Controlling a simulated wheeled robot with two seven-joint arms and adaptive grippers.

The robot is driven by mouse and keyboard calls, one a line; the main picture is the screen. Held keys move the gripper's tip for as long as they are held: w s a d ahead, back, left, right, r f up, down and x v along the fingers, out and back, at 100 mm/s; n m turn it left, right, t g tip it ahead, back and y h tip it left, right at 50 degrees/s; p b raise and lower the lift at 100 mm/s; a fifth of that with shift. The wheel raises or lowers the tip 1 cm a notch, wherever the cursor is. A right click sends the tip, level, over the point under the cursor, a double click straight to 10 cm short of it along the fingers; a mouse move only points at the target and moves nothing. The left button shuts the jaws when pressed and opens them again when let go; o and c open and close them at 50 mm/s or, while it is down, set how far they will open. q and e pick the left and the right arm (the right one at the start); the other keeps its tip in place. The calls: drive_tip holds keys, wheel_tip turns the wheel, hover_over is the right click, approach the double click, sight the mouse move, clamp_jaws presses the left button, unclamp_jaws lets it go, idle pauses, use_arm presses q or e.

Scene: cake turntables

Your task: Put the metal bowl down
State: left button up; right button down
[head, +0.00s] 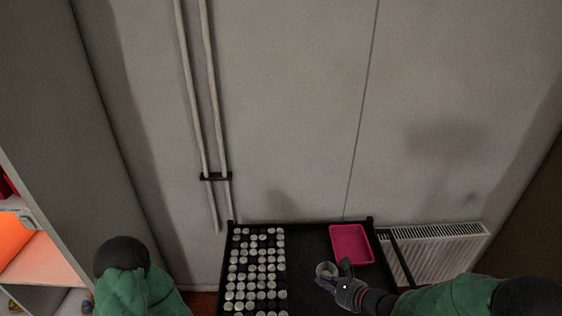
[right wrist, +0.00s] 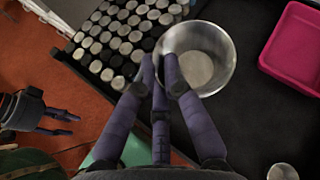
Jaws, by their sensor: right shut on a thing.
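The metal bowl (head: 325,269) is small, round and upright in the head view, over the dark table near the pink tray. In the right wrist view the bowl (right wrist: 212,62) looks empty, with its open side up. My right gripper (head: 336,274) is shut on the bowl's near rim, and one purple finger reaches inside the bowl. Its fingers (right wrist: 168,75) show clearly in the right wrist view. I cannot tell whether the bowl's base touches the table. My left gripper (right wrist: 62,124) shows partly at the left of that view, with straight fingers and nothing seen in them.
Many round grey, white and black pieces (head: 255,270) stand in rows on the left of the black table (head: 305,250). The pink tray (head: 351,244) lies at the back right. Bare dark surface lies between them. A small round object (right wrist: 282,172) is at the wrist view's lower right.

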drive_tip(key=d+m+t+h, duration=0.2)
drive_tip(key=d+m, duration=0.1)
drive_tip(key=d, duration=0.2)
wheel_tip(320, 180, up, 11)
drive_tip(key=w+m+h, duration=0.2)
drive_tip(key=shift+r+t+h, duration=0.2)
drive_tip(key=shift+t+h, duration=0.2)
